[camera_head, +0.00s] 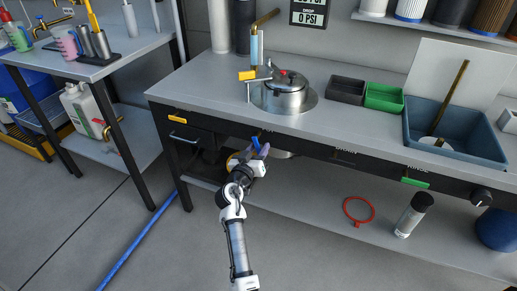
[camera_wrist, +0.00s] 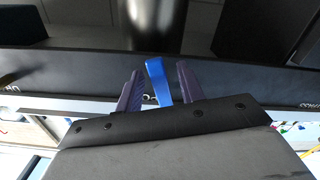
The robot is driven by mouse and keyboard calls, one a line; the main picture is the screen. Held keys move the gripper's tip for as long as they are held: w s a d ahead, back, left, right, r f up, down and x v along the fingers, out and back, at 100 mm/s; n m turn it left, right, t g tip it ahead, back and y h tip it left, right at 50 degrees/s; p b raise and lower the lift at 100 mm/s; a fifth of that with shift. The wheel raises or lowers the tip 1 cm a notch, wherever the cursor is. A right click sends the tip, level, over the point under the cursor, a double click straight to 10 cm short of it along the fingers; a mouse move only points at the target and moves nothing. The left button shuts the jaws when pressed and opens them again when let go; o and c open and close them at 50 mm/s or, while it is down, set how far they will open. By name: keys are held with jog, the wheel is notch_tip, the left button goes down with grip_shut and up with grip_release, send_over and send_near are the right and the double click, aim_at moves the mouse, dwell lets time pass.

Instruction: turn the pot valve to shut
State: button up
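A blue valve lever (camera_head: 256,138) sits on the dark front edge of the counter, below the metal pot (camera_head: 285,98). In the wrist view the blue lever (camera_wrist: 158,82) stands between the two dark purple fingers of my gripper (camera_wrist: 159,68). A gap shows on each side of the lever, so my gripper is open around it. In the head view my gripper (camera_head: 259,150) is at the counter front, and its fingers partly hide the lever. The lever's pivot is hard to make out.
The grey counter (camera_head: 215,90) carries a black bin (camera_head: 346,90), a green bin (camera_head: 384,97) and a blue basin (camera_head: 455,135). A lower shelf (camera_head: 310,205) holds a red ring (camera_head: 358,210) and a dark-capped bottle (camera_head: 413,215). Open floor lies in front.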

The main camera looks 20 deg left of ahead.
grip_shut()
jog(key=shift+d+n, duration=0.1)
jog(key=shift+n, duration=0.2)
jog(key=n, duration=0.1)
jog(key=n+p, duration=0.1)
jog(key=shift+d+r+n, duration=0.3)
jog(key=shift+d+r, duration=0.05)
jog(key=shift+d, duration=0.05)
jog(key=n+p, duration=0.1)
jog(key=n, duration=0.1)
jog(key=d+r+n+p, duration=0.1)
jog(key=n, duration=0.1)
jog(key=shift+r+n, duration=0.1)
jog(key=shift+n, duration=0.2)
jog(key=n+p, duration=0.1)
jog(key=n, duration=0.1)
jog(key=r+n+p, duration=0.1)
jog(key=shift+d+r+p, duration=0.1)
jog(key=shift+d+p, duration=0.15)
jog(key=shift+p, duration=0.05)
jog(key=shift+r+n+p, duration=0.2)
jog(key=shift+n+p, duration=0.3)
jog(key=shift+n, duration=0.4)
jog(key=shift+r+n+p, duration=0.15)
jog(key=shift+n+p, duration=0.3)
jog(key=shift+n, duration=0.45)
grip_release()
